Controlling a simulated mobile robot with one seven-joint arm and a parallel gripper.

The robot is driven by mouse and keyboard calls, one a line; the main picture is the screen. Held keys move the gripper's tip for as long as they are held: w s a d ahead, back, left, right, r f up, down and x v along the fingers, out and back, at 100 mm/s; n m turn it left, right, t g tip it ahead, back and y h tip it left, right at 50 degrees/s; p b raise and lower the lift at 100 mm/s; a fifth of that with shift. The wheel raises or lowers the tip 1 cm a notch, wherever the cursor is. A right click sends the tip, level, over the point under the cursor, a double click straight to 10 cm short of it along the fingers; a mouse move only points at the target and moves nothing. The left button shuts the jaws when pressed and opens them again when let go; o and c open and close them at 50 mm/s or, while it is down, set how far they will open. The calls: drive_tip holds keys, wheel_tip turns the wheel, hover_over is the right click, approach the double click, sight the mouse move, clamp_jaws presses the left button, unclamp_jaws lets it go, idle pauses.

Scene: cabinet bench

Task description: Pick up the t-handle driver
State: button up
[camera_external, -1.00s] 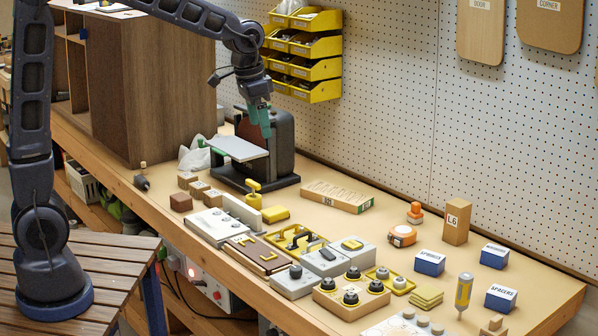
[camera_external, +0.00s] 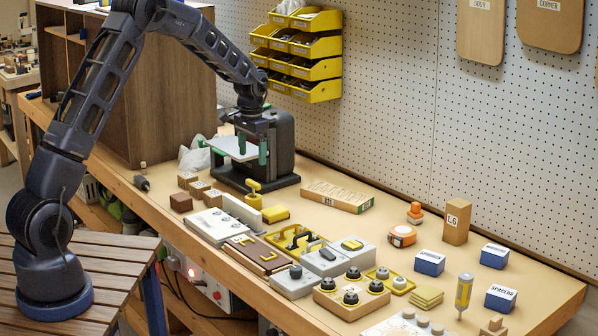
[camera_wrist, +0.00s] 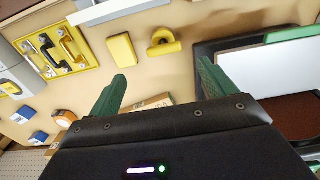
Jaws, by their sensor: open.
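A yellow T-shaped piece (camera_external: 254,190) stands upright on the bench in front of the disc sander; it looks like the T-handle driver. In the wrist view the same yellow piece (camera_wrist: 163,42) shows from above, beyond and between my fingertips, beside a yellow block (camera_wrist: 122,50). My gripper (camera_external: 252,147) is open and empty, its two green fingers pointing down over the sander area, above and behind the yellow piece. It also shows in the wrist view (camera_wrist: 162,72), with nothing between the fingers. A small dark-handled tool (camera_external: 141,182) lies near the bench's left edge.
The black sander (camera_external: 283,150) with its pale table (camera_external: 238,149) stands close to my gripper. A wooden cabinet (camera_external: 150,95) is to the left, yellow bins (camera_external: 312,70) hang behind. Switch panels and latches (camera_external: 268,255) crowd the front. Bare bench lies around the long labelled block (camera_external: 337,196).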

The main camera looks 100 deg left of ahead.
sight(253, 182)
drive_tip(key=shift+s+a+f, duration=0.2)
drive_tip(key=shift+a+f, duration=0.05)
drive_tip(key=shift+f, duration=0.3)
wheel_tip(253, 182, down, 10)
drive_tip(key=shift+w+a+f, duration=0.1)
drive_tip(key=c, duration=1.1)
